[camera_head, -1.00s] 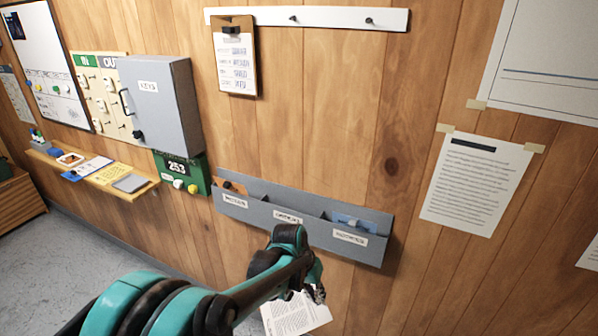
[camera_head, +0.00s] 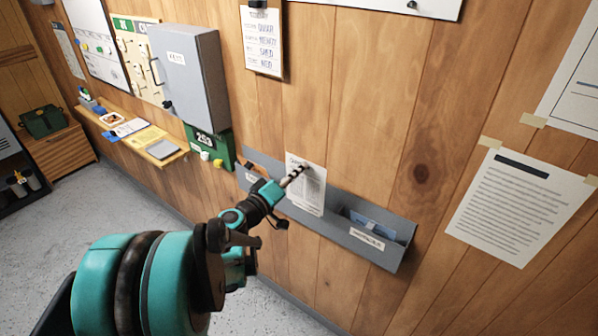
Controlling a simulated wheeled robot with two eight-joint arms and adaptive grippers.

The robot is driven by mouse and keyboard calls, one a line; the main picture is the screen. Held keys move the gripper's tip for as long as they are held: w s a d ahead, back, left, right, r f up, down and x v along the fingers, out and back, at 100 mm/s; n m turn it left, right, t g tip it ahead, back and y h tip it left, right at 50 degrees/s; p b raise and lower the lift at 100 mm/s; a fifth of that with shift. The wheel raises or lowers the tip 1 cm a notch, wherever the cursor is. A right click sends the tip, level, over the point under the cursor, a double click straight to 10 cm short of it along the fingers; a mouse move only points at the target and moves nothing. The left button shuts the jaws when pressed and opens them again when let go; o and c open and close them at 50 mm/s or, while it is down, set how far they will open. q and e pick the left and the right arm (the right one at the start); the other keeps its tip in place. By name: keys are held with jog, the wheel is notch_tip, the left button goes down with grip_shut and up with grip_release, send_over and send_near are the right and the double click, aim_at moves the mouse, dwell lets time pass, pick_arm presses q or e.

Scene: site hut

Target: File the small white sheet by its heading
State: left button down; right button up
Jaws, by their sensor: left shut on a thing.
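My left gripper (camera_head: 293,176) is shut on the small white sheet (camera_head: 311,197). The sheet hangs upright in front of the grey wall file rack (camera_head: 337,222) and hides its middle compartment and label. A heading shows at the sheet's top edge, too small to read surely. The rack's right compartment has a label (camera_head: 367,239) and something blue (camera_head: 372,222) inside. Its left compartment is partly hidden by my gripper. I cannot tell whether the sheet is inside the rack or only in front of it. My right gripper is not in view.
A grey key cabinet (camera_head: 187,80) juts from the wall at left, above a narrow wooden shelf (camera_head: 170,155). A clipboard (camera_head: 262,40) hangs above the rack. A taped notice (camera_head: 520,205) is on the wall at right. The wall between clipboard and notice is bare.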

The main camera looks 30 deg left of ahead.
pick_arm(q)
jog(key=w, duration=0.7)
jog(key=shift+w+d+f+b, duration=0.2)
jog(key=shift+d+f+b, duration=0.1)
jog(key=shift+d+f, duration=0.05)
jog(key=shift+w, duration=0.45)
dwell(0.6)
jog(key=shift+b, duration=0.35)
jog(key=shift+w+f+b, duration=0.1)
jog(key=shift+f+b, duration=1.25)
jog(key=shift+f, duration=0.2)
jog(key=shift+f+b, duration=1.35)
jog(key=shift+f, duration=0.15)
